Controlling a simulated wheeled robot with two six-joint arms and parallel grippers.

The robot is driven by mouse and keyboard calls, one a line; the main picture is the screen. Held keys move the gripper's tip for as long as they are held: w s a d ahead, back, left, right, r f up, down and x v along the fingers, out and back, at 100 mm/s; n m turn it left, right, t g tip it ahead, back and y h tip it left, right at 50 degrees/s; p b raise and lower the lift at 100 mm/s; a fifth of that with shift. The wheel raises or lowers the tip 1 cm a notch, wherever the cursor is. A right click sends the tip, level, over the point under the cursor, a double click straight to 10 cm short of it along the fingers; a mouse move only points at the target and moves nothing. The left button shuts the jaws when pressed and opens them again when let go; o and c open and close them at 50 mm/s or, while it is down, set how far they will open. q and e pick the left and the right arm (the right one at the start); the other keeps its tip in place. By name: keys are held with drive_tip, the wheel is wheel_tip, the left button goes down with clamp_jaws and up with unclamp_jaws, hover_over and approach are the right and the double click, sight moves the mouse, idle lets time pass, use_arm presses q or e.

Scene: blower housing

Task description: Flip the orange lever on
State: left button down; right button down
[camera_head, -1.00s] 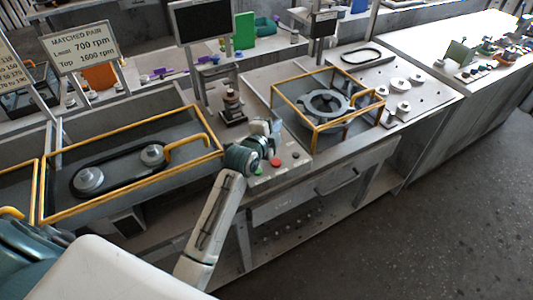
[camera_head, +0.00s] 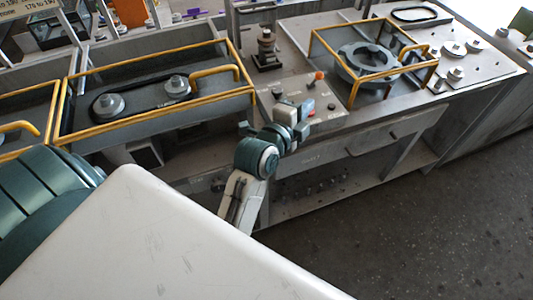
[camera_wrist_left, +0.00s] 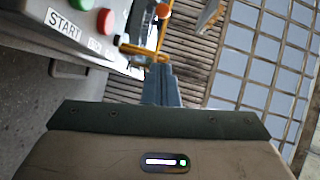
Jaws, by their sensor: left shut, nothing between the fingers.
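The orange lever shows as a small orange knob (camera_head: 318,76) at the back edge of the grey control panel (camera_head: 287,93) in the head view. In the left wrist view an orange knob (camera_wrist_left: 163,11) shows at the top, just beyond the fingertips. My left gripper (camera_head: 305,112) is over the front part of the panel, on the near side of the lever and apart from it in the head view. In the wrist view its fingers (camera_wrist_left: 160,70) are shut and empty. My right gripper is in neither view.
The wrist view shows a green button (camera_wrist_left: 83,3) and a red button (camera_wrist_left: 105,20) on the panel beside the fingers. A yellow guard frame (camera_head: 352,98) surrounds a round housing right of the panel. Another yellow-railed bay (camera_head: 160,112) lies left. Open floor is in front.

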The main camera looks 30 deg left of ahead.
use_arm(q)
drive_tip(key=s+a+f+n+g, duration=0.3)
drive_tip(key=s+f+n+g, duration=0.4)
drive_tip(key=s+f, duration=0.5)
drive_tip(key=shift+a+f+n+y, duration=0.15)
drive_tip(key=shift+f+n+y, duration=0.25)
drive_tip(key=shift+f, duration=1.55)
drive_tip(key=shift+a, duration=0.1)
